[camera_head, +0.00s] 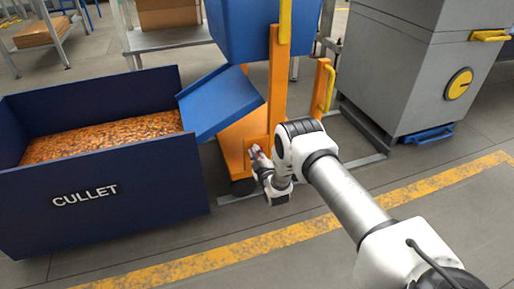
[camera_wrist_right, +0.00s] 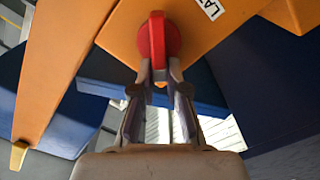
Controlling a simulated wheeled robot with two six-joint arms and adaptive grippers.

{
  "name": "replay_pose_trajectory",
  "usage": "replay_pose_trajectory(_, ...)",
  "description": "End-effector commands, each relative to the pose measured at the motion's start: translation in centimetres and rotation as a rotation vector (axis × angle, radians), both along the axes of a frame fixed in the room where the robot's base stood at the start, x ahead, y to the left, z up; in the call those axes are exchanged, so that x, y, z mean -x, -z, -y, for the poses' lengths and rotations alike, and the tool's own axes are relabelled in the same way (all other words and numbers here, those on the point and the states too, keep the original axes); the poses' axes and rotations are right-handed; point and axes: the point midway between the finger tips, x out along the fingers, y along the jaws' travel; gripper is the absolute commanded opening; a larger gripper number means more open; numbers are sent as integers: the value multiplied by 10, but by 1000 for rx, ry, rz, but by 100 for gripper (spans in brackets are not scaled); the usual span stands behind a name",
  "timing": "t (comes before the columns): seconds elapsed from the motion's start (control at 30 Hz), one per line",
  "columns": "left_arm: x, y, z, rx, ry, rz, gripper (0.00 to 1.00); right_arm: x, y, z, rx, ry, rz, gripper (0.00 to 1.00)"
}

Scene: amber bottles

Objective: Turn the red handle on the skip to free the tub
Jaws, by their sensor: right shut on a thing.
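The red handle (camera_wrist_right: 158,40) is on an orange plate (camera_wrist_right: 115,32) of the skip's frame in the right wrist view. It stands upright there. My right gripper (camera_wrist_right: 160,72) is shut on the lower end of the handle. In the head view my right gripper (camera_head: 256,152) reaches the orange frame (camera_head: 279,80) low down, and the handle is mostly hidden. The blue tub (camera_head: 238,30) sits high on the orange frame, with a blue chute (camera_head: 220,102) sloping down to the left. My left gripper is not in view.
A dark blue bin marked CULLET (camera_head: 100,200), holding orange-brown pieces, stands at left below the chute. A grey cabinet (camera_head: 410,70) with a yellow dial stands at right. A yellow floor line (camera_head: 220,252) crosses the clear floor in front.

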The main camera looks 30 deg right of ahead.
Motion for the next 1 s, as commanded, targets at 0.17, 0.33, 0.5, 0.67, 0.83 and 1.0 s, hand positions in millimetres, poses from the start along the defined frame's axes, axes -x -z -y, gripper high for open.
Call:
replay_pose_trajectory(0.17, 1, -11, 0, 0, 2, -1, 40, -1, 1, -3, 162, -1, -39, 0)
replay_pose_trajectory(0.33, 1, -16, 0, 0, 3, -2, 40, -1, 6, -5, 319, 0, -77, 0)
replay_pose_trajectory(0.5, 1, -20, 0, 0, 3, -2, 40, -2, 10, -6, 468, -1, -113, 0)
replay_pose_trajectory(0.67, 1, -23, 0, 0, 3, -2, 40, -2, 14, -7, 590, -1, -143, 0)
replay_pose_trajectory(0.83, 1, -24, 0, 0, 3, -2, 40, -2, 16, -8, 687, -1, -165, 0)
replay_pose_trajectory(1.0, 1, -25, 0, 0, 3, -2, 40, -2, 18, -8, 746, -1, -179, 0)
